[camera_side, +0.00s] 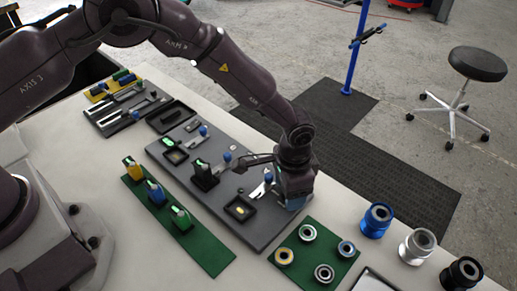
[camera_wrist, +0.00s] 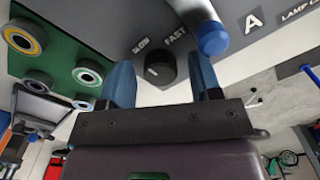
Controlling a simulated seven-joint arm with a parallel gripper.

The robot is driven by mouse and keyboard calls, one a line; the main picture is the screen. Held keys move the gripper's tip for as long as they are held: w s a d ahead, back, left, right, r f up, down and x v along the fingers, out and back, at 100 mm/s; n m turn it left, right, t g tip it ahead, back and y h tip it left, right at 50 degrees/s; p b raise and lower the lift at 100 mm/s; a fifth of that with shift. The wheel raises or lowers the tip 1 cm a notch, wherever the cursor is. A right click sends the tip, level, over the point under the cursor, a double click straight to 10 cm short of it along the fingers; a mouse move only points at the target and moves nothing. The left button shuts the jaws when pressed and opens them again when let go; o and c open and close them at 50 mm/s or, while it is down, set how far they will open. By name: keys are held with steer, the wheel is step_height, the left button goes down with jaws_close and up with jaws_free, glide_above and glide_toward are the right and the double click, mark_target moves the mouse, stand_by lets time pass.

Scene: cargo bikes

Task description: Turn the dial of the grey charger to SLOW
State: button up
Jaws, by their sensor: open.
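In the wrist view, a black round dial (camera_wrist: 166,64) with a short white mark sits on a dark grey surface (camera_wrist: 110,30). The labels SLOW and FAST stand beside the dial; the mark's exact setting is hard to read. My gripper (camera_wrist: 163,82) is open, with its two blue fingers on either side of the dial; whether they touch it I cannot tell. A blue-ended lever (camera_wrist: 212,38) stands close to the right finger. In the side view my gripper (camera_side: 292,200) is low over the near right end of the grey board (camera_side: 225,190) and hides the dial.
Levers and small switches stand on the board left of my gripper. A green mat (camera_side: 340,270) with several rings lies at the front right. Blue (camera_side: 376,220), silver (camera_side: 417,245) and black (camera_side: 462,274) hubs line the right table edge. A green strip (camera_side: 205,255) holds upright pieces.

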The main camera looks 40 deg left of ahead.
mark_target(275, 202)
steer(key=m, duration=0.6)
steer(key=shift+m, duration=0.4)
steer(key=m, duration=0.6)
steer(key=shift+w+m, duration=0.1)
steer(key=shift+m, duration=0.2)
step_height(275, 202, up, 13)
steer(key=s+a+r+n+t, duration=0.1)
steer(key=s+a+r+n, duration=1.1)
steer(key=a, duration=0.4)
steer(key=shift+s+a+r+n+y, duration=0.25)
steer(key=shift+s+r+n+y, duration=0.15)
steer(key=shift+s+n, duration=0.65)
steer(key=shift+w, duration=0.25)
